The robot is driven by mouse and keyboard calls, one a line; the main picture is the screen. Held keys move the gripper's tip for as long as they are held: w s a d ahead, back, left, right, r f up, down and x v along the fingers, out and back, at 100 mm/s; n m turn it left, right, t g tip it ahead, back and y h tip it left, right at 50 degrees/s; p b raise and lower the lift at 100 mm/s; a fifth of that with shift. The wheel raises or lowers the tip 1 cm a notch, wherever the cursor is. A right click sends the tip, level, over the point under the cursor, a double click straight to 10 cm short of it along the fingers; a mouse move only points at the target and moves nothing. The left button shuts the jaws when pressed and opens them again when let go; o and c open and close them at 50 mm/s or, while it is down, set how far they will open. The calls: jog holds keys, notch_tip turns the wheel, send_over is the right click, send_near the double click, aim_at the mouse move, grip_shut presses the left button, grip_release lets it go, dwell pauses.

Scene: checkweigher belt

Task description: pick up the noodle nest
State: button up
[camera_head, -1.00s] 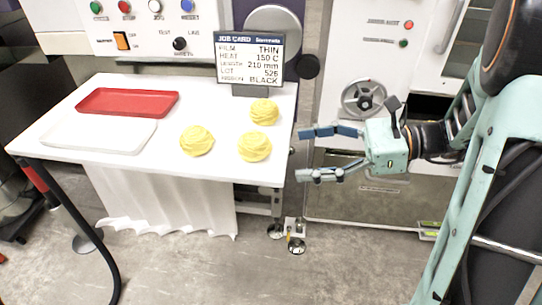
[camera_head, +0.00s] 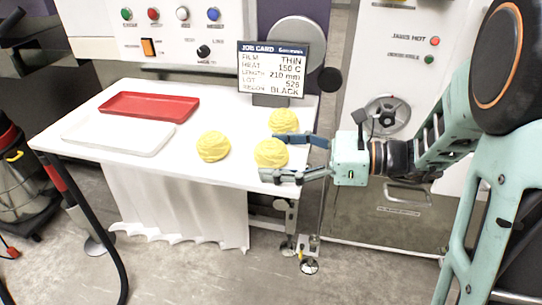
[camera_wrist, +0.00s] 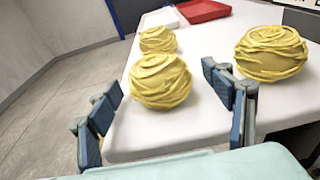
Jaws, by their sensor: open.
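Three yellow noodle nests sit on the white table. The nearest nest (camera_head: 271,153) is by the table's right edge; it shows centrally in the wrist view (camera_wrist: 160,80). Another nest (camera_head: 284,120) is behind it, at the right in the wrist view (camera_wrist: 271,53). The third nest (camera_head: 213,146) is to the left, farther off in the wrist view (camera_wrist: 158,40).
A red tray (camera_head: 150,106) and a white tray (camera_head: 118,138) lie on the table's left. A job card sign (camera_head: 272,70) stands behind the nests. Machine panels rise at the back. The white table (camera_head: 200,173) is clear in front of the left nest.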

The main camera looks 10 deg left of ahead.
jog(key=shift+a+f, duration=0.1)
jog(key=shift+a, duration=0.5)
jog(key=c, duration=1.3)
